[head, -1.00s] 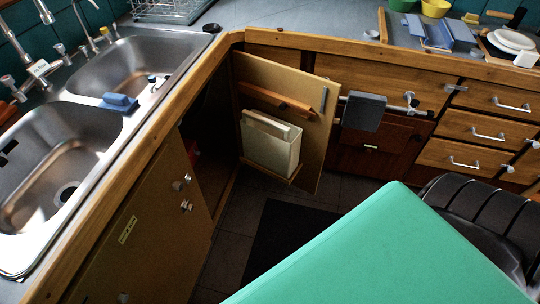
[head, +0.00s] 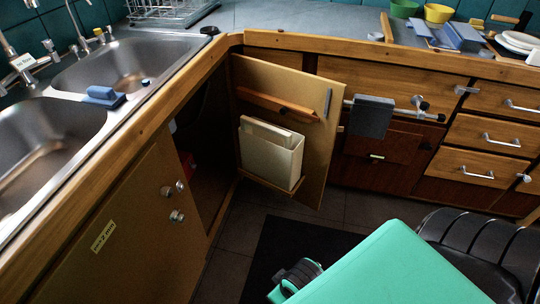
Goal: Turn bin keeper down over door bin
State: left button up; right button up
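The open cupboard door (head: 318,148) stands out below the counter corner, with its inner face towards me. The door bin (head: 271,152), a cream open-topped box, sits upright on a small wooden ledge low on that face. The bin keeper (head: 277,104), an orange-brown wooden bar, lies across the door above the bin. It slopes slightly down to the right and is apart from the bin's rim. No fingers of either gripper show in the head view. Neither gripper is seen touching the keeper or the bin.
A green tabletop (head: 390,268) fills the bottom right, with a black chair (head: 468,240) beside it. A dark rounded part (head: 298,275) shows at its left edge, too unclear to name. Dark floor (head: 262,216) is free before the door.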

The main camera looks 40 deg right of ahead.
aim_at(284, 110)
jog(key=z, duration=1.35)
